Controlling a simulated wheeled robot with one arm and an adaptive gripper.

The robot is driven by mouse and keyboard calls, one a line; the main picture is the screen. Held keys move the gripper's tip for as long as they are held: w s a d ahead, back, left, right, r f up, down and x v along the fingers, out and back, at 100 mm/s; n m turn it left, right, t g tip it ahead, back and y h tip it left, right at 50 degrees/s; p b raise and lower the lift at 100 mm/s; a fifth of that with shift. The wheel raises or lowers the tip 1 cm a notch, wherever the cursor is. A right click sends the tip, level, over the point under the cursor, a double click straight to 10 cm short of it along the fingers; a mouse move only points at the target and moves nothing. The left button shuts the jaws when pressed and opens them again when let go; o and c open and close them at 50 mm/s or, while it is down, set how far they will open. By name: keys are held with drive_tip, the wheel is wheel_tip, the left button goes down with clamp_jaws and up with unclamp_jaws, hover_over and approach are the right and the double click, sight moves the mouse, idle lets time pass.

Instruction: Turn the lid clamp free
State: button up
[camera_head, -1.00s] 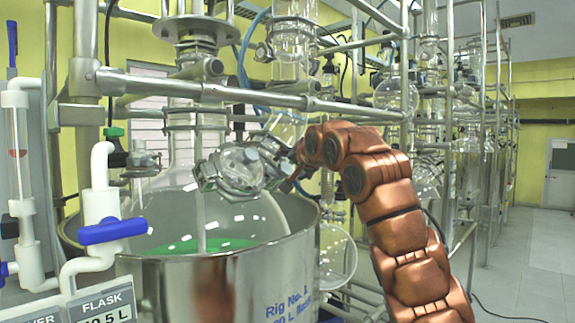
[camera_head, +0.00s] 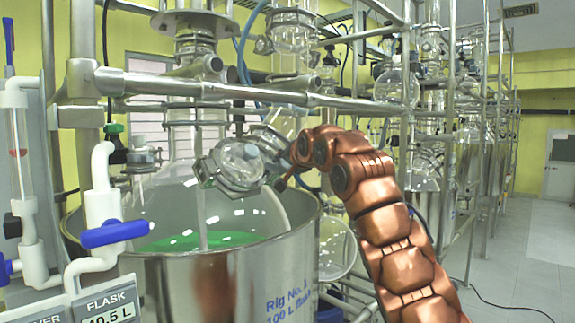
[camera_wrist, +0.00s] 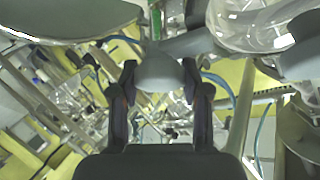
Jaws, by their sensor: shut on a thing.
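The round glass lid (camera_head: 239,163) with its metal clamp (camera_head: 209,172) sits on a side neck of the big glass flask, above the steel pot. My gripper (camera_head: 279,180) is at the right side of this lid, at the end of my copper arm, small and partly hidden in the head view. In the wrist view my gripper (camera_wrist: 160,92) has its two dark fingers on either side of a smooth grey rounded part (camera_wrist: 160,68), shut on it. This looks like the clamp's handle; its far end is hidden.
The steel pot (camera_head: 235,285) with green liquid stands below the lid. A metal rail (camera_head: 250,95) runs just above my arm. White piping with a blue valve handle (camera_head: 114,232) is at the left. Open floor (camera_head: 520,250) lies at the right.

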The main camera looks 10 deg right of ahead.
drive_tip(key=c, duration=0.3)
